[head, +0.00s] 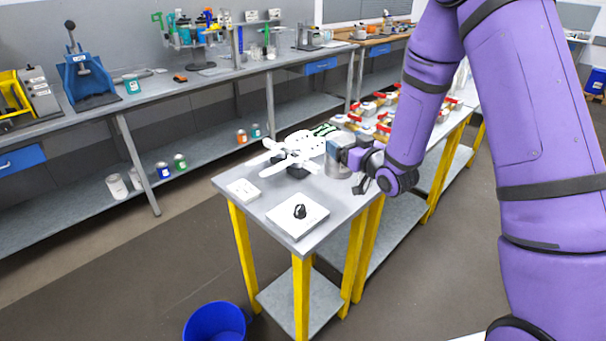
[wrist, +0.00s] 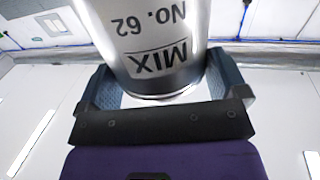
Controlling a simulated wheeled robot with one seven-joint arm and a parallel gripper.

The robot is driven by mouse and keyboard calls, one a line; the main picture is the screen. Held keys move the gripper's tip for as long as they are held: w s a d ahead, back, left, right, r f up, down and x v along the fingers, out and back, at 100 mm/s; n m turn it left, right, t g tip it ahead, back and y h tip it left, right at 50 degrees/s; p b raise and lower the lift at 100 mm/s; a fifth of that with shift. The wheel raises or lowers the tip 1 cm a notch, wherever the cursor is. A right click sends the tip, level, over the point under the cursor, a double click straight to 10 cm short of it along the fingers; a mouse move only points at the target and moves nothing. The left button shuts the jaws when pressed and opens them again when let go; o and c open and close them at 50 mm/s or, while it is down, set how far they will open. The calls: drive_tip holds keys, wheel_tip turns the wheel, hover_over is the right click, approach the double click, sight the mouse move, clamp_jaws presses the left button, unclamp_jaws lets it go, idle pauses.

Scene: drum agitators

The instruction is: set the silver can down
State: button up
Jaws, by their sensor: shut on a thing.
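The silver can (head: 337,163) is over the small grey-topped table (head: 243,207) with yellow legs, towards its right side. In the wrist view the can (wrist: 150,45) fills the top middle, and its label reads "MIX NO. 62" upside down. My gripper (head: 345,153) is shut on the can, with one finger on each side of it in the wrist view. The can looks roughly upright in the head view. I cannot tell whether its base touches the tabletop.
A white paddle-like device (head: 290,152) stands beside the can. A white plate with a black knob (head: 299,213) and a small white box (head: 243,190) lie nearer the front. Red-and-white items (head: 380,115) crowd the bench behind. A blue bin (head: 215,322) stands on the floor.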

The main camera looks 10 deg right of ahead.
sight(348, 176)
drive_tip(key=shift+f, duration=4.8)
drive_tip(key=o, duration=1.2)
drive_tip(key=shift+f, duration=0.15)
drive_tip(key=shift+c, duration=0.2)
drive_tip(key=v, duration=1.1)
drive_tip(key=shift+s+d, duration=0.2)
drive_tip(key=shift+s, duration=0.15)
